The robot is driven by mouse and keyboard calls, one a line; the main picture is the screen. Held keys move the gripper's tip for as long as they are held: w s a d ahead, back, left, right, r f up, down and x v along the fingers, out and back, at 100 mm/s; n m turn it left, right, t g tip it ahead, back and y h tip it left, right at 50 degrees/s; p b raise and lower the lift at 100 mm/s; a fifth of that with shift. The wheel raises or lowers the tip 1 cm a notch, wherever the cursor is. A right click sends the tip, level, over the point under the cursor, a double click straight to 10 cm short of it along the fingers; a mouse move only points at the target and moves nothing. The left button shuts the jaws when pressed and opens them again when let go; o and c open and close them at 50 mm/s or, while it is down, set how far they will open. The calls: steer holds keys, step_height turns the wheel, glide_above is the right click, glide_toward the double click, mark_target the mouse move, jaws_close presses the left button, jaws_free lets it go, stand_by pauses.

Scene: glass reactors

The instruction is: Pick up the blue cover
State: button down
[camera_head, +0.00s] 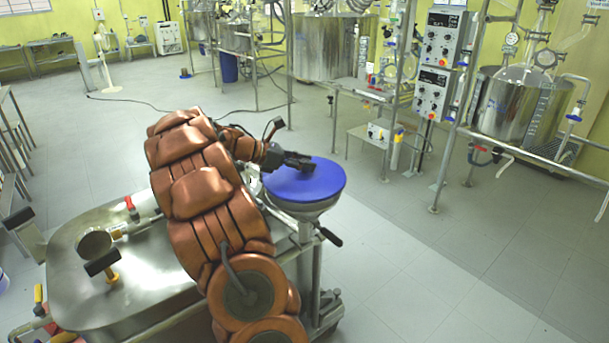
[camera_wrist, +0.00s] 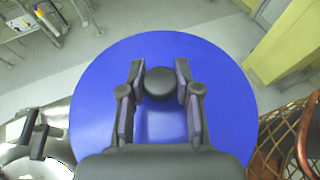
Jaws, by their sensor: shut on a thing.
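The blue cover (camera_head: 306,184) is a round flat disc on top of a metal funnel-like vessel (camera_head: 304,207) beside the steel cart. In the wrist view the cover (camera_wrist: 100,100) fills the middle, with a dark round knob (camera_wrist: 161,83) at its centre. My gripper (camera_head: 306,162) reaches over the cover from the left. In the wrist view its two fingers (camera_wrist: 160,82) stand on either side of the knob and are shut on it. The head view shows the cover lying level on the vessel's rim; I cannot tell whether there is a gap. The knob is hidden there by my gripper.
The steel cart (camera_head: 75,290) with valves and handles stands left of the vessel. A black lever (camera_head: 330,236) sticks out below the vessel on the right. Glass reactor frames (camera_head: 450,150) stand at the back right. The floor (camera_head: 430,270) to the right is clear.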

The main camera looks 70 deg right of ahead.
steer(key=w+d, duration=0.2)
steer(key=w, duration=0.5)
steer(key=w+d+r, duration=0.1)
steer(key=w+d, duration=0.2)
steer(key=w, duration=0.5)
steer(key=shift+r+b, duration=0.15)
steer(key=shift+b, duration=0.25)
